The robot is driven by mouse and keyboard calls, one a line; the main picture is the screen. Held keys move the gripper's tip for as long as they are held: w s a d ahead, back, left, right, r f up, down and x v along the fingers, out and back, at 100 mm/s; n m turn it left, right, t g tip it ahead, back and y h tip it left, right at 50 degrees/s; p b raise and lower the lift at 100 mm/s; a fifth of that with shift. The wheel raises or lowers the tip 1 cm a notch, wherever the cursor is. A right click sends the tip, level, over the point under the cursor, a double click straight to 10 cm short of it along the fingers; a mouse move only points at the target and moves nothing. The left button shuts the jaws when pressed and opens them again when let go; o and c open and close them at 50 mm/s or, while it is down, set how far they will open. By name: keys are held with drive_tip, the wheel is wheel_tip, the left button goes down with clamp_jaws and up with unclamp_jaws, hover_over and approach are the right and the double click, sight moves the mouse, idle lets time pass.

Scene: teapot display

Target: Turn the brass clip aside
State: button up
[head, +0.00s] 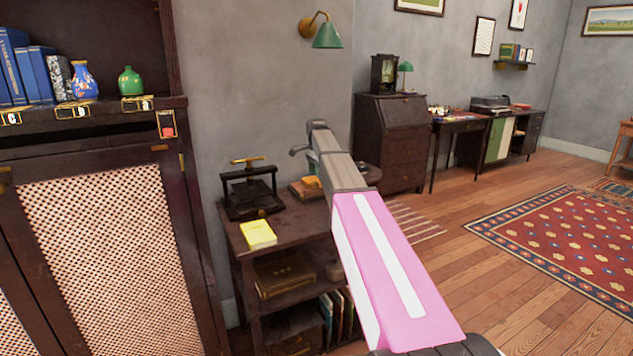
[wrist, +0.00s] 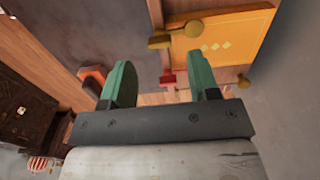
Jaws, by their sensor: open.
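In the wrist view my gripper (wrist: 162,78) is open, its two green fingers well apart with nothing held between them. Beyond the fingertips a brass-coloured piece with rounded ends, likely the brass clip (wrist: 160,42), lies at the left edge of an orange-yellow panel (wrist: 230,42) with pale diamonds. The clip is apart from both fingers. A small red piece (wrist: 167,78) shows between the fingers. In the head view my arm hides most of my gripper, and I cannot pick out the clip there.
In the head view a low dark shelf unit (head: 290,234) bears a black press (head: 250,190) and a yellow book (head: 258,234). A dark cabinet (head: 188,240) with woven panels stands at left. Open wooden floor (head: 450,245) and a red rug (head: 570,235) lie at right.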

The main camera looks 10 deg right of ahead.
drive_tip(key=shift+f, duration=2.15)
drive_tip(key=c, duration=0.9)
